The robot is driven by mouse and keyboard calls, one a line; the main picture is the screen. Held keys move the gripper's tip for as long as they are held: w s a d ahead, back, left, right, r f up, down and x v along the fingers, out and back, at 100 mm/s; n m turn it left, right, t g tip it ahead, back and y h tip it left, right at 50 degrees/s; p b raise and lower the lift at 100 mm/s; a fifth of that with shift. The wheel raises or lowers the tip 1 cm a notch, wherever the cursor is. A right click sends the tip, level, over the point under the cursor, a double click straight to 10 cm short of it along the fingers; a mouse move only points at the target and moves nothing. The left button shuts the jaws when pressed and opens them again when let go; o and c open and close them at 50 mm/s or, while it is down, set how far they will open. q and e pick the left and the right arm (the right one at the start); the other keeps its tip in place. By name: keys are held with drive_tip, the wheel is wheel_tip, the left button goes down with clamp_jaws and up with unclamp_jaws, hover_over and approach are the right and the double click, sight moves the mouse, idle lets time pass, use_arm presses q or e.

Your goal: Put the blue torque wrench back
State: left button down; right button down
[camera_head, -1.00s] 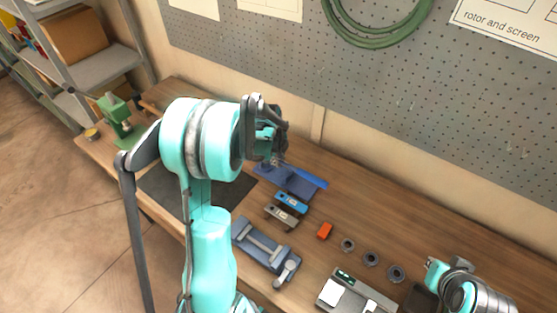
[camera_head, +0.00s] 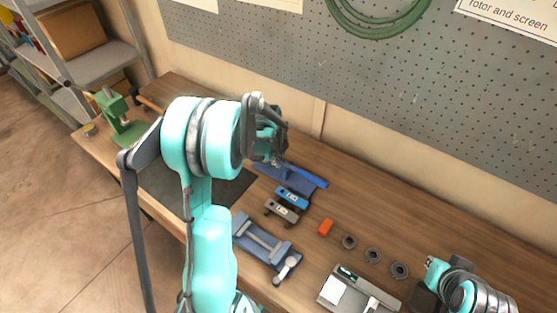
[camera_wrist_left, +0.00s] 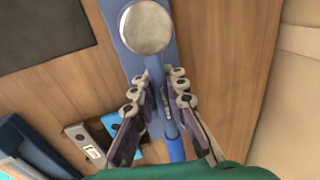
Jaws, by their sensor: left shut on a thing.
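The blue torque wrench (camera_wrist_left: 155,75) has a round silver head and a blue shaft. In the left wrist view it runs lengthwise between the fingers of my left gripper (camera_wrist_left: 160,112), which is shut on it. In the head view its bright blue handle (camera_head: 312,179) shows to the right of my left gripper (camera_head: 278,160). A darker blue holder (camera_head: 286,183) lies under it on the bench, also in the left wrist view (camera_wrist_left: 118,25). I cannot tell whether wrench and holder touch. My right gripper (camera_head: 431,263) is at the lower right, too small to judge.
A pegboard (camera_head: 300,60) rises behind.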

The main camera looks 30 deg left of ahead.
use_arm(q)
drive_tip(key=shift+f+b, duration=0.6)
drive_tip(key=shift+f, duration=0.2)
drive_tip(key=c, duration=1.5)
unclamp_jaws()
drive_tip(key=shift+o, duration=0.2)
drive_tip(key=shift+r, duration=0.1)
wheel_tip(320, 180, up, 12)
drive_tip(key=s, duration=0.2)
drive_tip(key=shift+s+a, duration=0.15)
drive_tip(key=shift+s, duration=0.05)
wheel_tip(320, 180, up, 17)
drive_tip(key=s+p, duration=0.1)
drive_tip(key=p, duration=1.2)
drive_tip(key=shift+s+f, duration=0.15)
drive_tip(key=shift+f, duration=0.05)
